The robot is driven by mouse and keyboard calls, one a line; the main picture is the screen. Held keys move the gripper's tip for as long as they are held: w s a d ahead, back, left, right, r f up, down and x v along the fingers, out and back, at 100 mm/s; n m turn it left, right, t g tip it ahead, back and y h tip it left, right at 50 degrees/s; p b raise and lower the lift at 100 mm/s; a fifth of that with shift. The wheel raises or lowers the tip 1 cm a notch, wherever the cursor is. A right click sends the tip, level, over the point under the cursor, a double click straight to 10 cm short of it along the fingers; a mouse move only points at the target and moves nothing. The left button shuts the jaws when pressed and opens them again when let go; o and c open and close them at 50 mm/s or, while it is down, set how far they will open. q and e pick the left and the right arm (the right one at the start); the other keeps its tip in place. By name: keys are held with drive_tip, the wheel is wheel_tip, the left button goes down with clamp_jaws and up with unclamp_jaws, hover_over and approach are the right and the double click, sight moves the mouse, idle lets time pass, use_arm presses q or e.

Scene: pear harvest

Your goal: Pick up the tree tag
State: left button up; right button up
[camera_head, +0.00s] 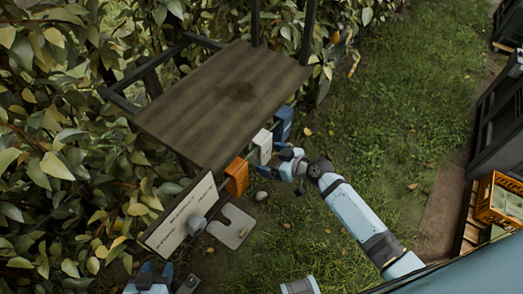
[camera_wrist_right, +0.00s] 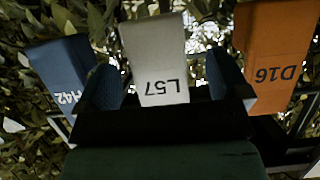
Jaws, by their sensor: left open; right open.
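Three hanging tags show below the platform. The white tag marked L57 (camera_head: 262,147) is in the middle and also shows in the right wrist view (camera_wrist_right: 155,50). The orange tag marked D16 (camera_head: 236,177) is on one side, seen at right in the wrist view (camera_wrist_right: 268,55). The blue tag (camera_head: 284,122), its number partly hidden, is on the other side, at left in the wrist view (camera_wrist_right: 62,75). My right gripper (camera_head: 288,165) is open, its fingers on either side of the white tag; contact cannot be told. My left gripper (camera_head: 158,273) is open at the lower edge.
A brown platform (camera_head: 215,100) on a dark frame stands above the tags. A white sign board (camera_head: 180,218) leans near a grey plate (camera_head: 232,228). Dense leaves fill the left. Open grass (camera_head: 390,110) lies right; an orange crate (camera_head: 499,200) stands at the right edge.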

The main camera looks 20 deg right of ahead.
sight(267, 157)
drive_tip(key=x, duration=0.4)
drive_tip(key=shift+w+f+p, duration=0.25)
drive_tip(key=shift+w+p, duration=0.05)
drive_tip(key=shift+w, duration=0.05)
drive_tip(key=c, duration=1)
drive_tip(key=shift+r, duration=0.15)
